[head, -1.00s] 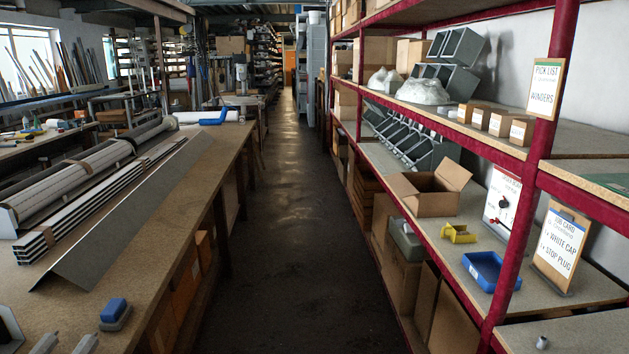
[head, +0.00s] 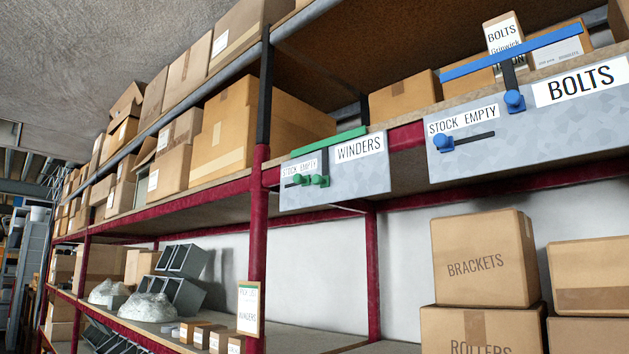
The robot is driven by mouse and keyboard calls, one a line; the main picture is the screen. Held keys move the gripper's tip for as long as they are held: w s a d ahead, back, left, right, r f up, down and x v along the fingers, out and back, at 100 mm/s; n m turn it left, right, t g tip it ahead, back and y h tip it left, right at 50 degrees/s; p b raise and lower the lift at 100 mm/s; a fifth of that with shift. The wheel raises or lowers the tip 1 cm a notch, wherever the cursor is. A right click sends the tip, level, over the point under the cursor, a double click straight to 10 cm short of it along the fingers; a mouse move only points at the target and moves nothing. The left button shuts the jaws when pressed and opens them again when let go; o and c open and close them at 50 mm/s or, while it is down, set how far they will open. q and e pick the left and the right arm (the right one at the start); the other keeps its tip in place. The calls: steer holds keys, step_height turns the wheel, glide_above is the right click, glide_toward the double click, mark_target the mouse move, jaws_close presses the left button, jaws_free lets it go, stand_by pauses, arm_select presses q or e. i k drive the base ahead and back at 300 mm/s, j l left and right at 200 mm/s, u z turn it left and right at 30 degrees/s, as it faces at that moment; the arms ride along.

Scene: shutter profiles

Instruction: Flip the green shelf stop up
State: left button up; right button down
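The green shelf stop (head: 324,142) is a flat green bar in the head view, lying low along the top edge of a grey panel labelled WINDERS (head: 362,178). Two green knobs sit close together on the panel's front: a left one (head: 300,180) and a right one (head: 321,181). A dark slot shows by them, under a STOCK EMPTY label (head: 299,168). Neither of my grippers is in view.
A blue bar (head: 510,53) stands raised on a dark post above the BOLTS panel (head: 560,130), which has two blue knobs. Cartons (head: 230,125) fill the upper shelf behind. A red upright (head: 258,220) stands left of the WINDERS panel. Large boxes (head: 480,258) sit lower right.

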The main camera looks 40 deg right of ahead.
mark_target(324, 180)
steer(key=l+z, duration=0.1)
steer(key=z, duration=1.1)
